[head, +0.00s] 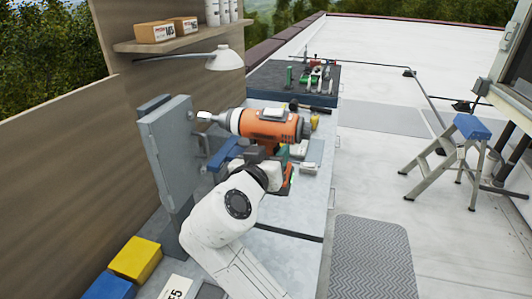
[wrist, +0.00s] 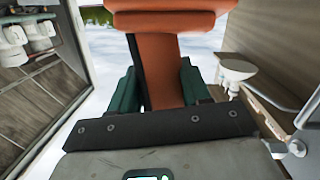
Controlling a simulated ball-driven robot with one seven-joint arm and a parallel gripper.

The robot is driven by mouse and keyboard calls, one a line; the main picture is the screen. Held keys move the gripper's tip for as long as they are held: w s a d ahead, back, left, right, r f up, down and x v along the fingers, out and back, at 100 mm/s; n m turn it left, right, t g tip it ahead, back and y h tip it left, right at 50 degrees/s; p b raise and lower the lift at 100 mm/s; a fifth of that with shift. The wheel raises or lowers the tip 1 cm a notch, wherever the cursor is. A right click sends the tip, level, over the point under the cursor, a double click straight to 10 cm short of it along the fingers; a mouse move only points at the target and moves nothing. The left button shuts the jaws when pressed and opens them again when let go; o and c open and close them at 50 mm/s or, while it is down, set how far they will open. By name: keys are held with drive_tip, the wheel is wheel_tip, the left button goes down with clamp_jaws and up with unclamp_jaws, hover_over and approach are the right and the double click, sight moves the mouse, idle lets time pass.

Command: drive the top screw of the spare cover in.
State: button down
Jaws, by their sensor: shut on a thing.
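An orange drill (head: 270,124) with a grey-white nose is in my gripper (head: 277,165), raised above the bench. The jaws are shut on its handle; the wrist view shows the orange handle (wrist: 165,75) between the green fingers. The drill lies roughly level, its bit (head: 205,117) pointing left at the upper right edge of a grey upright panel (head: 170,145), which looks like the spare cover. I cannot tell whether the bit touches it. The top screw cannot be made out. A blue clamp-like part (head: 226,155) is beside the panel, below the drill's nose.
A lamp (head: 224,60) hangs above the drill, under a shelf (head: 180,38) with boxes. A dark tool mat (head: 300,80) lies at the bench's far end. Yellow (head: 135,258) and blue (head: 108,287) bins stand at front left.

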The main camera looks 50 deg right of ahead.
drive_tip(key=shift+s+d+r, duration=0.1)
drive_tip(key=shift+s+d, duration=0.15)
drive_tip(key=shift+s, duration=0.45)
drive_tip(key=shift+s+d, duration=0.2)
drive_tip(key=shift+s, duration=0.45)
drive_tip(key=shift+s+d+r, duration=0.1)
drive_tip(key=shift+s+d, duration=0.15)
drive_tip(key=shift+s, duration=0.45)
